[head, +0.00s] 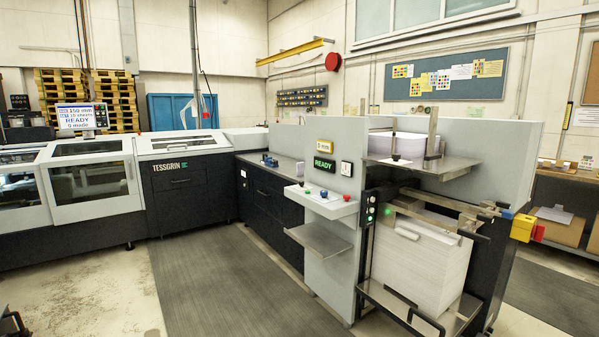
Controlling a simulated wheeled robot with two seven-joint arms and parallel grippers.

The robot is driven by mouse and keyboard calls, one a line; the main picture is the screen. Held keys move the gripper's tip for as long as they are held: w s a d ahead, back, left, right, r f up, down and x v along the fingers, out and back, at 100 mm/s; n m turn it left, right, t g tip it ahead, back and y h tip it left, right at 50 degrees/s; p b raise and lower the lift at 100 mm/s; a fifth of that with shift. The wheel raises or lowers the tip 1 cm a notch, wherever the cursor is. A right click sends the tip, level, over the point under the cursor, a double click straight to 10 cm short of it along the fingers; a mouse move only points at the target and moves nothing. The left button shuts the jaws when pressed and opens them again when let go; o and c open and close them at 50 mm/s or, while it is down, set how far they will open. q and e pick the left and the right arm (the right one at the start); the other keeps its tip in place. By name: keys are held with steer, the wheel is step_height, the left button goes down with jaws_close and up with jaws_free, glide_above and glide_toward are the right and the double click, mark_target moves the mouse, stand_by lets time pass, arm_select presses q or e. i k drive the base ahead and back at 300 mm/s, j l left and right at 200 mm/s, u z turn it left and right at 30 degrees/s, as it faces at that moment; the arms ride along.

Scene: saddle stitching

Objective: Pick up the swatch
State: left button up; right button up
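I cannot make out a swatch for certain in the head view. Small multicoloured cards (402,71) are pinned on the blue-grey board on the back wall, but I cannot tell whether any of them is the swatch. A dark part of my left gripper (12,323) shows at the bottom left corner, cut off by the picture edge and far from the machine. Its fingers are too little seen to tell open from shut. My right gripper is not in view.
A grey stitching machine (183,182) runs across the room. Its feeder holds a tall white paper stack (418,262). A small shelf (318,241) and a button ledge (321,201) jut out. The grey floor mat (215,275) in front is clear. Cardboard boxes (560,226) stand at right.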

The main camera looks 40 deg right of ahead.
mark_target(300, 166)
steer(key=i+z, duration=0.35)
steer(key=i, duration=0.8)
steer(key=i+z, duration=0.1)
steer(key=i, duration=0.75)
steer(key=i+j, duration=0.2)
steer(key=i, duration=0.7)
steer(key=l+z, duration=0.05)
